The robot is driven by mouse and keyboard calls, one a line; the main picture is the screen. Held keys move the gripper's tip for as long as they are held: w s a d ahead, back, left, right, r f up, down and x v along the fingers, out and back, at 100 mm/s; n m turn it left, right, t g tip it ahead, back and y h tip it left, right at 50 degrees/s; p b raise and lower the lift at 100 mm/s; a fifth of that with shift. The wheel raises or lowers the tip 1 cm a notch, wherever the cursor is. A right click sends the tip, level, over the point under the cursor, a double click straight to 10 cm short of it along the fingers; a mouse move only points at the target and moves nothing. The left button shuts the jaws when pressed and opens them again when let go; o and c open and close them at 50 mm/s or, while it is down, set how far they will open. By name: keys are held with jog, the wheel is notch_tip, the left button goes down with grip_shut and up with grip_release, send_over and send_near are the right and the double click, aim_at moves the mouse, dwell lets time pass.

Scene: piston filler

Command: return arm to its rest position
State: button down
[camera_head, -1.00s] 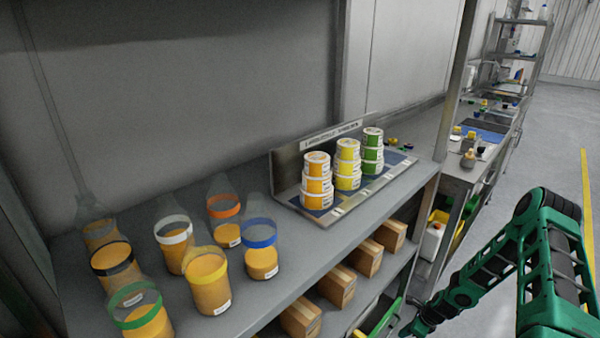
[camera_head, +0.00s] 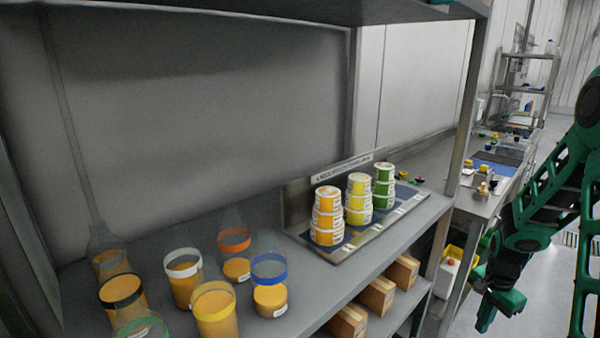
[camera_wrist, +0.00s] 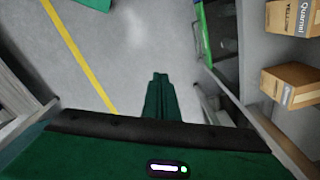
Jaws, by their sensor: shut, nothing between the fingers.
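My gripper (camera_wrist: 159,77) shows in the wrist view with its green fingers together, empty, over the bare grey floor. In the head view my green arm is at the right edge, bent downward, with its lower end (camera_head: 497,308) beside the shelf's right end. The fingertips cannot be made out clearly there. No object touches the gripper in the wrist view.
A grey shelf (camera_head: 375,238) holds several banded jars of orange contents and a display tray (camera_head: 345,250) of stacked tubs. Cardboard boxes (camera_wrist: 290,85) sit on the lower shelf, close to the right. A workbench (camera_head: 480,203) stands behind. Open floor (camera_wrist: 120,45) lies below.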

jog(key=s+a+r+n, duration=0.4)
jog(key=s+r, duration=0.6)
jog(key=s, duration=0.3)
jog(key=s+a+r+n, duration=0.4)
jog(key=s+r, duration=0.7)
jog(key=s, duration=0.2)
jog(key=shift+a+y, duration=0.3)
jog(key=shift+y, duration=0.1)
jog(key=shift+s, duration=0.1)
